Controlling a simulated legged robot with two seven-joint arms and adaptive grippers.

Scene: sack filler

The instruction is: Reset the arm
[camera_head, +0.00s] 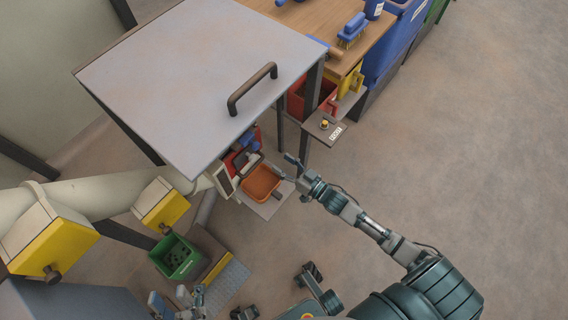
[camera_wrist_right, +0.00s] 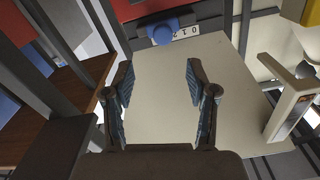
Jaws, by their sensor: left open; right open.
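My right gripper (camera_head: 296,172) reaches in from the lower right, in front of the grey hooded machine (camera_head: 190,75). In the right wrist view the right gripper (camera_wrist_right: 162,95) has its two fingers wide apart with nothing between them. A pale flat panel (camera_wrist_right: 160,130) lies beyond the fingers; I cannot tell how far off it is. My left gripper (camera_head: 190,300) is low at the left near the bottom edge, small and partly cut off, apart from the machine. It is open and appears empty.
An orange tray (camera_head: 262,182) sits under the hood, left of the right gripper. A green crate (camera_head: 175,257) and yellow boxes (camera_head: 45,240) are at the left. The floor (camera_head: 480,180) at right is clear.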

